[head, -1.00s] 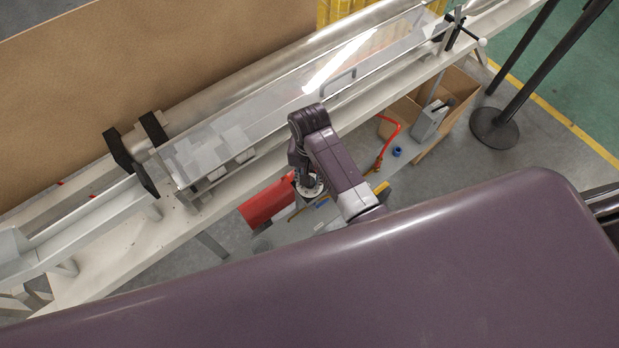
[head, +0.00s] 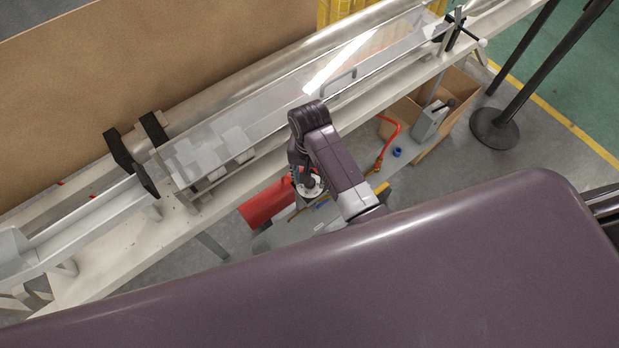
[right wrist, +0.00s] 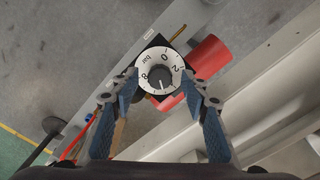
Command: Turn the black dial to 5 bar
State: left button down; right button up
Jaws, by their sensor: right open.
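The black dial (right wrist: 161,77) shows in the right wrist view, set in a white ring (right wrist: 164,57) marked 0, 2, 8 and "bar". The ring's lower part is hard to read, so I cannot tell the exact setting. My right gripper (right wrist: 160,88) is open, its blue-padded fingers on either side of the dial's ring, close to it. I cannot tell whether they touch it. In the head view my right arm comes down over this spot and hides most of the gripper and the dial. My left gripper is not in view.
A red cylinder (head: 268,203) lies beside the dial; it also shows in the right wrist view (right wrist: 208,58). A long pale bench (head: 105,240) with a clear cover runs behind. A cardboard box (head: 455,95) and a post base (head: 494,128) stand to the right.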

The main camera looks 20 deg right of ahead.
notch_tip(320, 180, up, 7)
jog(key=shift+f, duration=0.2)
dwell(0.5)
